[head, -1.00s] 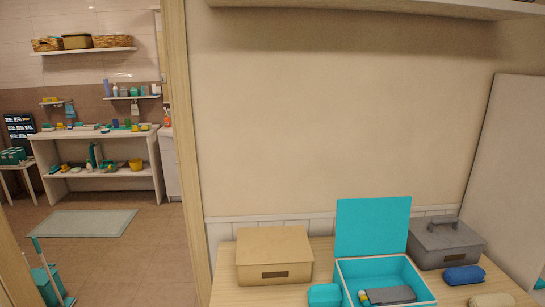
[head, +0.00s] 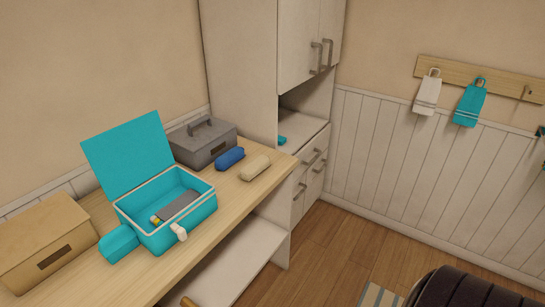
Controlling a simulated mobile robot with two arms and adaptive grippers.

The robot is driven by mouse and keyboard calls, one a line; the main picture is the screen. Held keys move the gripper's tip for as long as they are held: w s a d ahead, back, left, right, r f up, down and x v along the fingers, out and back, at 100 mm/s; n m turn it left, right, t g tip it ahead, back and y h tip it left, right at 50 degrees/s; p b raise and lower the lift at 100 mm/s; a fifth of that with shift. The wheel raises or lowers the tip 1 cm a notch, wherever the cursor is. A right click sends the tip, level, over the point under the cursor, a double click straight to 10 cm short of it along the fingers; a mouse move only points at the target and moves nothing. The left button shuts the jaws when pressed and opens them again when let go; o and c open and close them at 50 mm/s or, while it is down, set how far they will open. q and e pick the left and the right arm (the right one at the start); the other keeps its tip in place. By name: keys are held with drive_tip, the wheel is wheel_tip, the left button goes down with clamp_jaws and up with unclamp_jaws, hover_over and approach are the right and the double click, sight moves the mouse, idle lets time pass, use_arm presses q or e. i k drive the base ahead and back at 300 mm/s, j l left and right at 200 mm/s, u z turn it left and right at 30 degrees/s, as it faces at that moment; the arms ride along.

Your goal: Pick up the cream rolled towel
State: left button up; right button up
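The cream rolled towel (head: 255,167) lies on the wooden counter (head: 203,250) near its right end, close to the front edge. A similar blue roll (head: 230,158) lies just behind it to the left, and the two look slightly apart. Both rolls are fully visible, and nothing holds the cream one. Neither of my grippers shows in the head view.
Left of the rolls are a grey lidded box (head: 203,143), an open teal case (head: 170,238) with items inside, a teal pouch (head: 119,243) and a tan box (head: 46,246). A white cabinet (head: 245,75) stands behind the counter's right end. Wooden floor (head: 325,250) lies right of it.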

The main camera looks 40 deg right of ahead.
sight(248, 172)
drive_tip(key=z, duration=1.15)
drive_tip(key=i+j+z, duration=0.15)
drive_tip(key=i+z, duration=0.15)
drive_tip(key=i+j+z, duration=0.35)
drive_tip(key=i+l, duration=0.05)
